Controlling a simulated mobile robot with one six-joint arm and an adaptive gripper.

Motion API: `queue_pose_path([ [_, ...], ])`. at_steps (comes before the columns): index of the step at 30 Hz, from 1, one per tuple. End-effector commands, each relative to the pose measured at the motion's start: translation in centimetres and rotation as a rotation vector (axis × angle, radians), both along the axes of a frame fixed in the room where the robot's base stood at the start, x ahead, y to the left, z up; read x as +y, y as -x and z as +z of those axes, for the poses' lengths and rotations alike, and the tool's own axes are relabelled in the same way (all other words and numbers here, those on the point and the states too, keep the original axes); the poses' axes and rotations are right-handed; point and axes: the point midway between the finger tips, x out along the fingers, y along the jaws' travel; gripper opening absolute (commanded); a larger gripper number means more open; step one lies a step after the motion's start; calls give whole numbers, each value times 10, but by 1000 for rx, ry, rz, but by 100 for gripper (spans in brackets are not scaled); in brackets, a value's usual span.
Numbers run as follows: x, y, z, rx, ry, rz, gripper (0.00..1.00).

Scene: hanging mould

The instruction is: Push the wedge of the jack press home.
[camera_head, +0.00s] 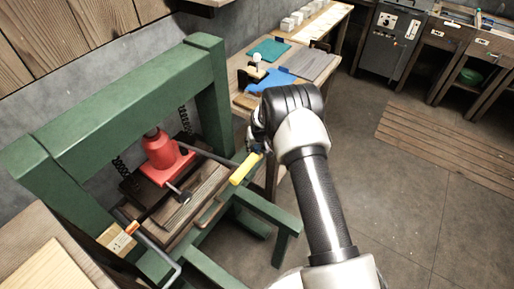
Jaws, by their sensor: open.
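The jack press has a heavy green frame (125,95) at the left. Its red jack (160,155) stands inside the frame above a stack of dark boards (195,196). I cannot pick out the wedge with certainty. A yellow bar-shaped piece (244,169) lies at the right side of the press, just below my gripper. My gripper (254,148) is open and close to the upper end of this yellow piece. My own wrist hides most of the fingers, and I cannot tell whether they touch it.
A small pale block with dark spots (121,241) and a bent grey rod with an orange part (152,245) are at the front left. A workbench (318,88) with blue and green sheets stands behind my wrist.

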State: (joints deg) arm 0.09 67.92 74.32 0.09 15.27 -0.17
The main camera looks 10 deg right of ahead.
Motion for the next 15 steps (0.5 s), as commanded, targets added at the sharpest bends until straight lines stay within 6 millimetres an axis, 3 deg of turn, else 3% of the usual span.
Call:
queue_pose_path([
  [11,0,-3,-7,-1,0,0,47],
  [15,0,-3,-6,0,0,0,39],
])
